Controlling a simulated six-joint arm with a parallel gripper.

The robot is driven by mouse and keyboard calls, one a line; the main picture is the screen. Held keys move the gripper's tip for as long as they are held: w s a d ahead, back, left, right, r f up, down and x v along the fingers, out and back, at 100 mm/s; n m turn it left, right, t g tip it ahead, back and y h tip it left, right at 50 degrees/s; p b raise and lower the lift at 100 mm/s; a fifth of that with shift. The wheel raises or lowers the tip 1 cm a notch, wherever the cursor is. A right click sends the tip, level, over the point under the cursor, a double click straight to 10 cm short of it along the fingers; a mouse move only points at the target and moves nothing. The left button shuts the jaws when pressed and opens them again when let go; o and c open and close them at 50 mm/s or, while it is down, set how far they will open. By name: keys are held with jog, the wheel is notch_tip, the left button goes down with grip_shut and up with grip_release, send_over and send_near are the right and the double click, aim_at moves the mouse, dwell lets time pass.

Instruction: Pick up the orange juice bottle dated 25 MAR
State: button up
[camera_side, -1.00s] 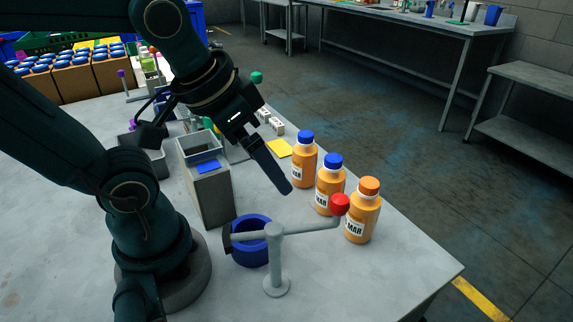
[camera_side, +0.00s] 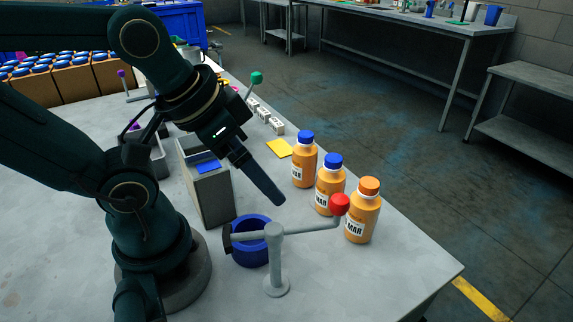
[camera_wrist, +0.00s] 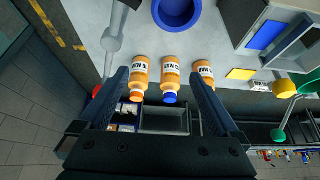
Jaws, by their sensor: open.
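Three orange juice bottles stand upright in a row near the table edge. The nearest bottle (camera_side: 362,218) has an orange cap; the middle bottle (camera_side: 328,193) and far bottle (camera_side: 304,167) have blue caps. Their labels show MAR, but I cannot read the day numbers surely. My gripper (camera_side: 279,199) points down, empty, left of the bottles and apart from them. In the wrist view my gripper (camera_wrist: 160,76) is open; the orange-capped bottle (camera_wrist: 140,70) and middle bottle (camera_wrist: 170,74) show between the fingers. The right finger partly covers the far bottle (camera_wrist: 203,68).
A grey stand with an arm ending in a red ball (camera_side: 340,204) reaches close in front of the bottles. A blue round bowl (camera_side: 250,251) and a grey box (camera_side: 211,197) sit to the left. A yellow card (camera_side: 279,148) lies behind. The right table corner is clear.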

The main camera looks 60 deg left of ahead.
jog(key=shift+c, duration=0.9)
